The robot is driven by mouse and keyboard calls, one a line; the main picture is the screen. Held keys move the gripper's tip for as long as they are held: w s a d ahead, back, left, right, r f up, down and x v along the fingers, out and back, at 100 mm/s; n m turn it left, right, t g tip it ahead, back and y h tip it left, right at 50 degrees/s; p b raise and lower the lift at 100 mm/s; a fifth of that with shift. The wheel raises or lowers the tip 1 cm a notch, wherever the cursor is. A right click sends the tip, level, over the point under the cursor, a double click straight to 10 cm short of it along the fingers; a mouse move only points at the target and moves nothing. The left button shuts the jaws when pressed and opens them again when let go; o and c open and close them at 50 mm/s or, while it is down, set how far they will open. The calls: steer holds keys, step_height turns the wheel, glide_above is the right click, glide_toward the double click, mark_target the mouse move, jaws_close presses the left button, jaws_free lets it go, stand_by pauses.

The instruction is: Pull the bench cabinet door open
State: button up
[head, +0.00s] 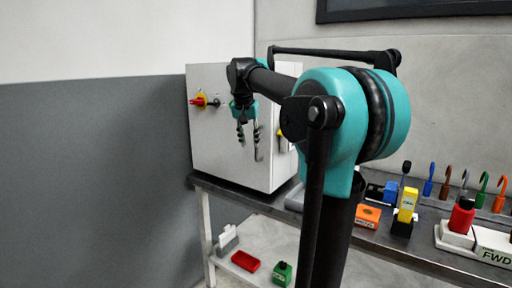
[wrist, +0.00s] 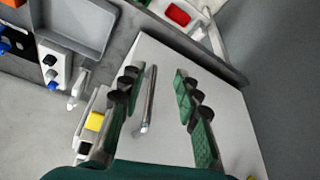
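The bench cabinet (head: 222,150) is a pale grey box on the left end of the bench. Its door (wrist: 170,52) fills the middle of the wrist view and looks shut. The door handle (wrist: 147,98) is a slim metal bar; in the head view (head: 257,150) it stands upright, partly hidden by my gripper. My gripper (head: 248,137) is in front of the door, fingers pointing down in the head view. In the wrist view my gripper (wrist: 157,80) is open, and the handle shows between the fingers, nearer the left one. I cannot tell whether they touch.
A red-and-yellow rotary switch (head: 200,101) is on the cabinet's left part. The bench (head: 350,230) holds an orange block (head: 367,216), a yellow block (head: 407,205) and several coloured hooks at right. A red tray (head: 245,261) and green item (head: 281,273) are below. Left floor space looks clear.

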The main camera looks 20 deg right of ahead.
step_height(320, 180, up, 11)
steer(key=w+m, duration=0.2)
glide_above(256, 158)
steer(key=shift+h, duration=0.4)
steer(key=f, duration=1.6)
steer(key=shift+w+d+f, duration=0.1)
steer(key=shift+w+d, duration=0.05)
steer(key=shift+w, duration=0.15)
steer(key=shift+c, duration=0.6)
jaws_close()
